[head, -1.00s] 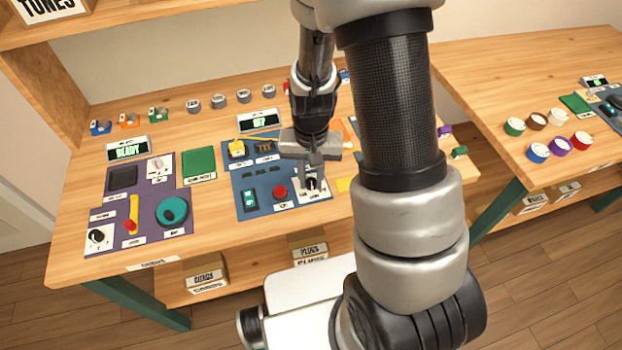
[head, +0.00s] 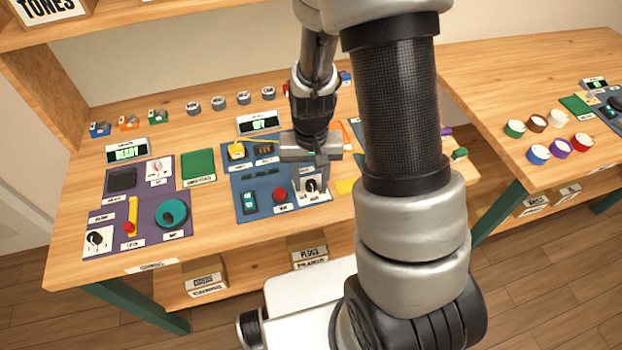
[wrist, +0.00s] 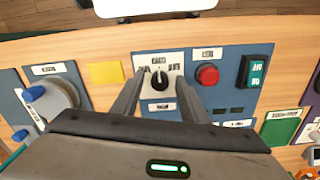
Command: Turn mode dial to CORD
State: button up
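The mode dial is a black knob (wrist: 160,78) with a white pointer mark on a white plate, near the front edge of the blue panel (wrist: 228,72). Small labels stand by it, too blurred to read surely. In the head view the dial (head: 312,186) is partly covered by my gripper (head: 316,168). In the wrist view my gripper (wrist: 156,102) is open, one finger on each side below the dial, with nothing between them. I cannot tell whether the fingers touch the plate.
A red button (wrist: 207,74) and a teal rocker switch (wrist: 252,71) are beside the dial. A yellow square (wrist: 106,73) lies on the bench on the other side. A lit display (head: 258,123) stands behind the panel. A purple panel (head: 180,216) lies to the left.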

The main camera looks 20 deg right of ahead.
aim_at(311, 183)
jog(key=shift+r, duration=0.15)
notch_tip(311, 183, up, 17)
jog(key=p, duration=0.2)
dwell(0.3)
